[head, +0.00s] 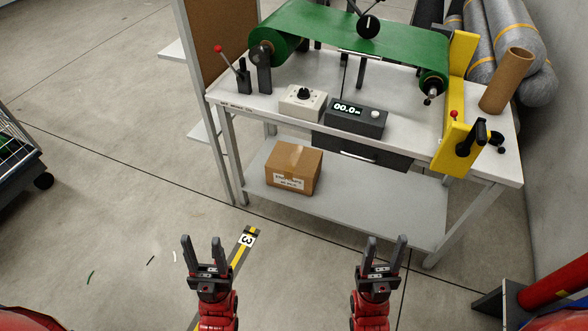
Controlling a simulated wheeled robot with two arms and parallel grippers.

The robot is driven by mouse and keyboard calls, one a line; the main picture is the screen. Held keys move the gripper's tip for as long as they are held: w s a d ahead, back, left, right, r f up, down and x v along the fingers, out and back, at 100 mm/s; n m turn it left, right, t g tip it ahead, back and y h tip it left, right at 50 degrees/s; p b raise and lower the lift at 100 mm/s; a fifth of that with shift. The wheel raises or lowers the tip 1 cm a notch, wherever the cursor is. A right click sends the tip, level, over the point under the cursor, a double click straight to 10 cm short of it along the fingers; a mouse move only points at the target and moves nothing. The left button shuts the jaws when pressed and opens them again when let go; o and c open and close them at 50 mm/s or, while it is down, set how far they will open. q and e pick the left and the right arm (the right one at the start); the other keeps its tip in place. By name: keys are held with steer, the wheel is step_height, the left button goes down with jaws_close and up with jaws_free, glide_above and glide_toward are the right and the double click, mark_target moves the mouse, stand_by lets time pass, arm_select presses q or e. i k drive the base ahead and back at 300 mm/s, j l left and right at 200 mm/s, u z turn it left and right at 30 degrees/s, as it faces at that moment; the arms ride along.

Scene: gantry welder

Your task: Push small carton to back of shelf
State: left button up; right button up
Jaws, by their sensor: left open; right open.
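The small carton (293,167) is a brown cardboard box with tape on top and a white label on its front. It sits upright on the lower shelf (375,205) of the workbench, at the left end near the front edge. Bare shelf shows to its right. My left gripper (203,241) is open and empty, in front of the bench and left of the carton in the picture. My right gripper (386,241) is open and empty, in front of the bench and right of the carton. Neither gripper touches the carton.
The bench top (272,108) lies above the shelf and carries a green roll (350,40), a meter box (356,118) and a yellow bracket (459,120). A dark drawer (362,148) hangs under the top. A bench leg (226,155) stands left of the carton.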

mark_target(295, 168)
steer(key=i+u, duration=0.4)
steer(key=i, duration=1.1)
